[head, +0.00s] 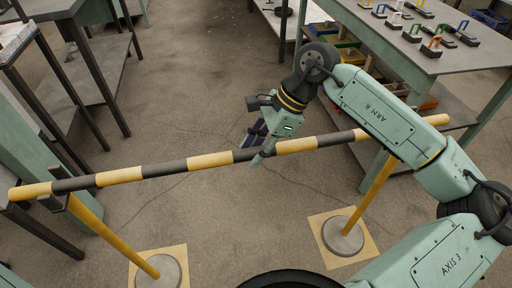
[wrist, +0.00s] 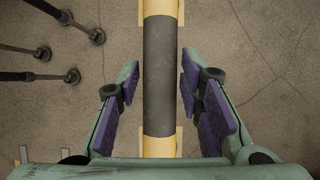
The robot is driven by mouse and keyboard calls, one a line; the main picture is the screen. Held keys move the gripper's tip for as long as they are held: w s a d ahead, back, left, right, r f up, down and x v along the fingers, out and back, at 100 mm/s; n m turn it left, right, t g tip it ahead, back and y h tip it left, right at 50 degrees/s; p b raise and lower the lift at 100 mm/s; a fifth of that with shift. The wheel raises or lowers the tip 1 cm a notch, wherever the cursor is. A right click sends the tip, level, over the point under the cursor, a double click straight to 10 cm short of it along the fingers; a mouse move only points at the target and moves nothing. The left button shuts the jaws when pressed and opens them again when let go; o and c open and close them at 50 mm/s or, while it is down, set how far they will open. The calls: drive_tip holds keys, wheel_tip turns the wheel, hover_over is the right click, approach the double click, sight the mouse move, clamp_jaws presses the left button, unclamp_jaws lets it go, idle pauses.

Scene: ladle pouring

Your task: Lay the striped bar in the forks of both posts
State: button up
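The striped bar (head: 208,160), yellow and black, spans the picture and slopes up to the right. Its left end is at the dark fork (head: 54,204) of the left yellow post (head: 112,238) and appears to rest there. Near its right end it passes over the top of the right yellow post (head: 374,190); my arm partly covers that area, so I cannot tell if it sits in that fork. My gripper (head: 260,148) is at the bar's middle. In the wrist view my gripper (wrist: 157,88) is open, its purple pads on either side of the bar's black band (wrist: 160,75), with gaps on both sides.
Each post stands on a round grey base, the left (head: 160,272) and right (head: 343,235), over yellowish squares. A grey table (head: 440,60) with several small coloured-handled items stands at the right, shelves with bins below. Dark-legged benches (head: 95,70) stand at the left. The middle floor is clear.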

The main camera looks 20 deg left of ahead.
drive_tip(key=shift+o, duration=1.4)
drive_tip(key=shift+d+r, duration=0.1)
drive_tip(key=v, duration=1.2)
